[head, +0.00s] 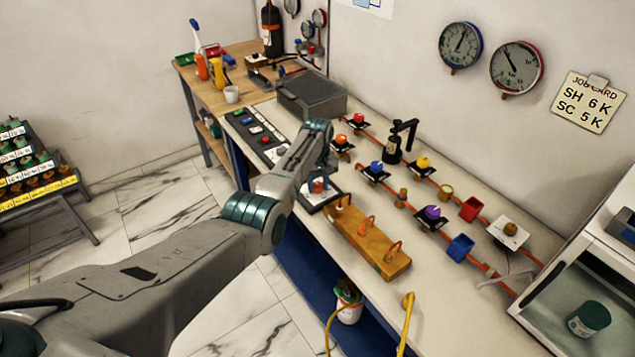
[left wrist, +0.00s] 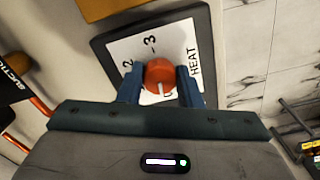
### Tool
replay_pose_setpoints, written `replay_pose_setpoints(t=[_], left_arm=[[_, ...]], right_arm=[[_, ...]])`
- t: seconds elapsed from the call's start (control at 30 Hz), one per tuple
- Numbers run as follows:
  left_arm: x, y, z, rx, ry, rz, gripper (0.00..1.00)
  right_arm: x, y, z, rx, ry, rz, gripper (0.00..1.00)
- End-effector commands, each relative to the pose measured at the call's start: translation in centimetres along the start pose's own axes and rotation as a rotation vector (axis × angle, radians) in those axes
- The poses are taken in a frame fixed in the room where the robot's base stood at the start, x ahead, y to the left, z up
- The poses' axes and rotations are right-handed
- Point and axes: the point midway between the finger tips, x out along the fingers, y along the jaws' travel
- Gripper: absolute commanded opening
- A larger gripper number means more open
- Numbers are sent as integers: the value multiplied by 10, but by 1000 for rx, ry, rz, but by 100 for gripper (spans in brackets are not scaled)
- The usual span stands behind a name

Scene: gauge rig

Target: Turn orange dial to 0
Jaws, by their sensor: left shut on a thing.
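The orange dial (left wrist: 159,72) sits on a white plate in a dark square frame (left wrist: 226,40), marked 2, 3 and HEAT. My left gripper (left wrist: 160,80) is shut on the dial, one blue finger on each side. A white pointer line on the dial points down in the left wrist view, toward my gripper body. A mark beside its end is partly hidden, and I cannot read it. In the head view the dial (head: 318,186) is at the bench's front edge, under my left gripper (head: 320,172). My right gripper is not in view.
A wooden block with hooks (head: 368,240) stands close beside the dial plate. A dark switch panel (head: 256,135) and grey box (head: 311,96) lie beyond.

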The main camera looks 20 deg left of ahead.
Motion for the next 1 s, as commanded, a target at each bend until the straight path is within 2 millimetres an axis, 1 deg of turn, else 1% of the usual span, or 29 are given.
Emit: replay_pose_setpoints(t=[0.03, 0.2, 0.37, 0.87, 0.9, 0.97, 1.0], left_arm=[[-3, 0, -1, -27, 4, 1, 9], [-3, 1, -2, -105, 5, 2, 9], [-3, 1, -2, -149, 5, 2, 9], [-3, 1, -2, -170, 6, 3, 9], [-3, 1, -2, -170, 6, 3, 34], [-2, 1, -2, -169, 6, 3, 46], [-2, 1, -2, -169, 5, 2, 53]], right_arm=[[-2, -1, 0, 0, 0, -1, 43], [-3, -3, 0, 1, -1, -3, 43], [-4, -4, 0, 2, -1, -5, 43], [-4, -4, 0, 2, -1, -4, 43], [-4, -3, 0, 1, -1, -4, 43], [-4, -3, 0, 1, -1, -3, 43], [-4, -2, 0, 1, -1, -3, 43]])
